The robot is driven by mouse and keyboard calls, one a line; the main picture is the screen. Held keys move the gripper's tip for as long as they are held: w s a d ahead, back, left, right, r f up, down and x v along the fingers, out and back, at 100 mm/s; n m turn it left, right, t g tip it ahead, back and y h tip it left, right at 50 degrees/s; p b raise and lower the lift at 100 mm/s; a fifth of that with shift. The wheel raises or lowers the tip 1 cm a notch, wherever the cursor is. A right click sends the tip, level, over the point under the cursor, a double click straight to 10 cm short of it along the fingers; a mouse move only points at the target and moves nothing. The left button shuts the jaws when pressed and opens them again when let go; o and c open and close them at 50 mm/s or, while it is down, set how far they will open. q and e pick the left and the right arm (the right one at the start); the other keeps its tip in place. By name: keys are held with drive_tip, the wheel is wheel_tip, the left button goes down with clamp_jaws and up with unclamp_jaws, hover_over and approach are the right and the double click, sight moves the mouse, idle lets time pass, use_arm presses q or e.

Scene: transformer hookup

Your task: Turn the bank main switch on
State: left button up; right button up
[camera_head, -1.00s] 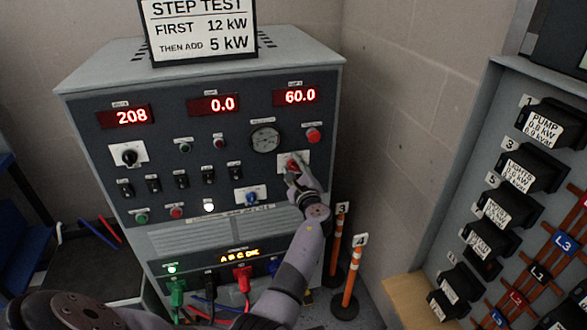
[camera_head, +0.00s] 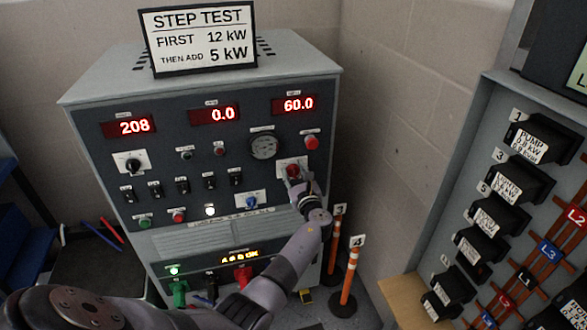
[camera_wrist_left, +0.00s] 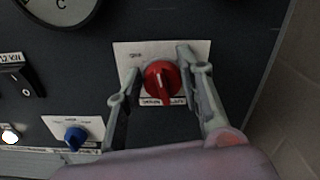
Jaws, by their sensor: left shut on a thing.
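The red rotary switch (camera_wrist_left: 161,81) sits on a white plate (camera_wrist_left: 122,52) on the load bank's dark front panel. In the left wrist view its pointer ridge points down. In the head view the red switch (camera_head: 292,170) is partly hidden by my left gripper (camera_head: 297,177). My left gripper also shows in the left wrist view (camera_wrist_left: 160,88), with one finger on each side of the knob, shut on it. The plate's small lettering is too blurred to read. My right gripper does not show.
A blue knob (camera_wrist_left: 75,137) is left of and below the red switch. A red button (camera_head: 311,142) sits above it, and a gauge (camera_head: 265,146) up to its left. Orange-striped posts (camera_head: 349,286) stand right of the cabinet, near the wall.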

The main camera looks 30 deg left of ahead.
use_arm(q)
drive_tip(key=m+p, duration=0.1)
drive_tip(key=m, duration=0.1)
drive_tip(key=m+p, duration=0.1)
drive_tip(key=m, duration=0.1)
drive_tip(key=m+p, duration=0.1)
drive_tip(key=m, duration=0.1)
drive_tip(key=shift+w+d, duration=0.2)
drive_tip(key=shift+w, duration=0.1)
drive_tip(key=m+p, duration=0.1)
drive_tip(key=m, duration=0.4)
drive_tip(key=shift+w+d+f+p, duration=0.15)
drive_tip(key=shift+p, duration=0.25)
drive_tip(key=o, duration=1.1)
drive_tip(key=shift+o, duration=0.2)
drive_tip(key=shift+s+d+f, duration=0.1)
drive_tip(key=shift+s+d, duration=0.1)
drive_tip(key=shift+d, duration=0.15)
drive_tip(key=v, duration=1.1)
